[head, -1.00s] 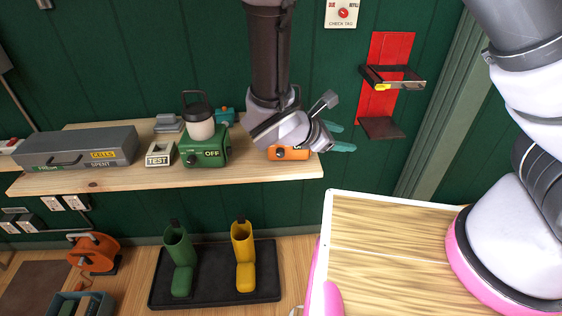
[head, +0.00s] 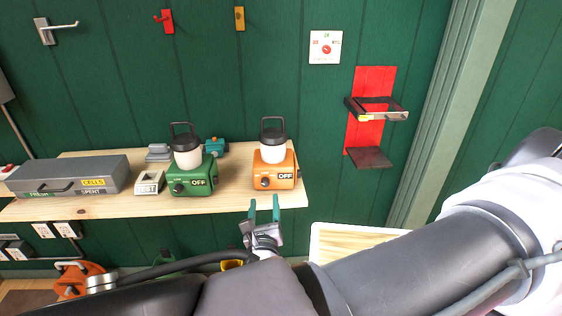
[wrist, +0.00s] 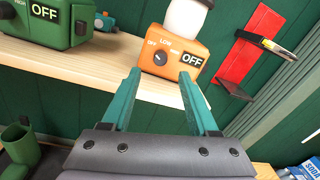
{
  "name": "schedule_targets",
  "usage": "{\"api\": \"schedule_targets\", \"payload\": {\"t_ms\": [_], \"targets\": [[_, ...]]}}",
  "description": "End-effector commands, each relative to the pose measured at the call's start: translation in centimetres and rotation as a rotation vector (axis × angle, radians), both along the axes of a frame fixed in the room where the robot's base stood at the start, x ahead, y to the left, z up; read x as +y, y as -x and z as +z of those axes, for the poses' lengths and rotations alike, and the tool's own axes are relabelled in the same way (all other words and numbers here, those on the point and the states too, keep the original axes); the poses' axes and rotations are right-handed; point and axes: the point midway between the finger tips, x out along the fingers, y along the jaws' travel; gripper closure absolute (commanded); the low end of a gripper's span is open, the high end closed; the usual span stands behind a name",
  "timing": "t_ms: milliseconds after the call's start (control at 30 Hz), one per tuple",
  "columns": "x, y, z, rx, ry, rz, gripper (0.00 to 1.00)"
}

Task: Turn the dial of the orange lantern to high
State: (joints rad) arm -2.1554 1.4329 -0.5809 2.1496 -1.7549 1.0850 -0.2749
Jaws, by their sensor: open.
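The orange lantern (head: 274,170) stands upright on the wooden shelf near its right end, with a white globe and a black handle. Its dark dial (wrist: 160,58) is on the front face, with markings around it including LOW; a black label beside it reads OFF. My gripper (head: 264,205) is open and empty, below and in front of the lantern, fingers pointing up toward it. In the wrist view, the two green fingers (wrist: 158,75) stand apart with the dial between their tips in the picture; they do not appear to touch it.
A green lantern (head: 191,176), also labelled OFF, stands to the left on the shelf (head: 230,197). A TEST block (head: 149,181) and a grey cells case (head: 70,175) are farther left. A red wall bracket (head: 371,120) hangs right of the orange lantern.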

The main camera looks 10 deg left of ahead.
Motion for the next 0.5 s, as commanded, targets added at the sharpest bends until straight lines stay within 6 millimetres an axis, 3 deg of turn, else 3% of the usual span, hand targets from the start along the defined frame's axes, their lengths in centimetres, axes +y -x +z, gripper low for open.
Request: {"api": "schedule_targets", "payload": {"t_ms": [200,500], "targets": [[0.6,-4.1,0.0,-0.001,0.001,-0.003,0.4],[1.1,-6.5,0.0,0.001,-0.001,-0.001,0.4]]}}
